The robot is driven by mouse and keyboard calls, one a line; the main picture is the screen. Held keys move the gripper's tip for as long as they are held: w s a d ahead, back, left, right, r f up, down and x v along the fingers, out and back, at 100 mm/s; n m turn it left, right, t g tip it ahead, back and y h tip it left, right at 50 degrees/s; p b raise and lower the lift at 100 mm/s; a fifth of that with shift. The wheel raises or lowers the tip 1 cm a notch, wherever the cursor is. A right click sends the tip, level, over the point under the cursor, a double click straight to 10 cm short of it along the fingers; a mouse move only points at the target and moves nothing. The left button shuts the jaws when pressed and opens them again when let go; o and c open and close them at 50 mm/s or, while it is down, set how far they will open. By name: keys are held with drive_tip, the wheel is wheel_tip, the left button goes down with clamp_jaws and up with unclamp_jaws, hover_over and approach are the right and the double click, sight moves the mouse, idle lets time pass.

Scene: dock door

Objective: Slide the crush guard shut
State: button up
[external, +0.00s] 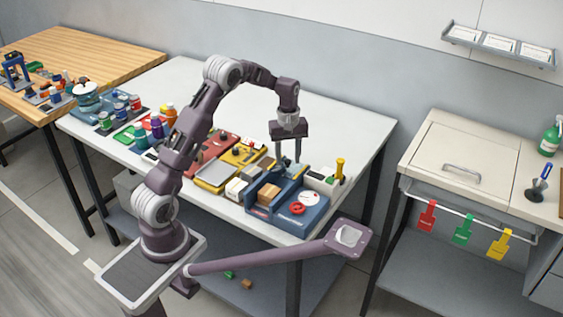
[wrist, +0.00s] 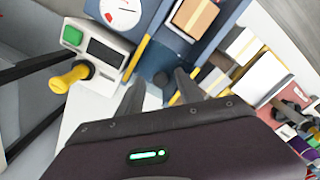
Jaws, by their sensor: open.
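A blue machine (external: 290,212) stands at the front right of the white table. It has a white dial with red marks (external: 311,196) and a bay holding a cardboard box (external: 269,193). In the wrist view the dial (wrist: 122,12) and box (wrist: 194,16) are at the top, with yellow strips (wrist: 137,58) along blue edges. I cannot tell for certain which blue part is the crush guard. A dark round knob (wrist: 161,79) shows between the fingers. My gripper (external: 291,160) points down at the machine's back side, open and empty. In the wrist view its fingers (wrist: 159,90) straddle the knob, apart from it.
A grey box with a green button (wrist: 72,36) and a yellow handle (wrist: 72,77) stands beside the machine. Yellow and red trays (external: 241,152) with small boxes crowd its left. The table's back right (external: 345,130) is clear.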

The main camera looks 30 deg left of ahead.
clamp_jaws()
idle(1.4)
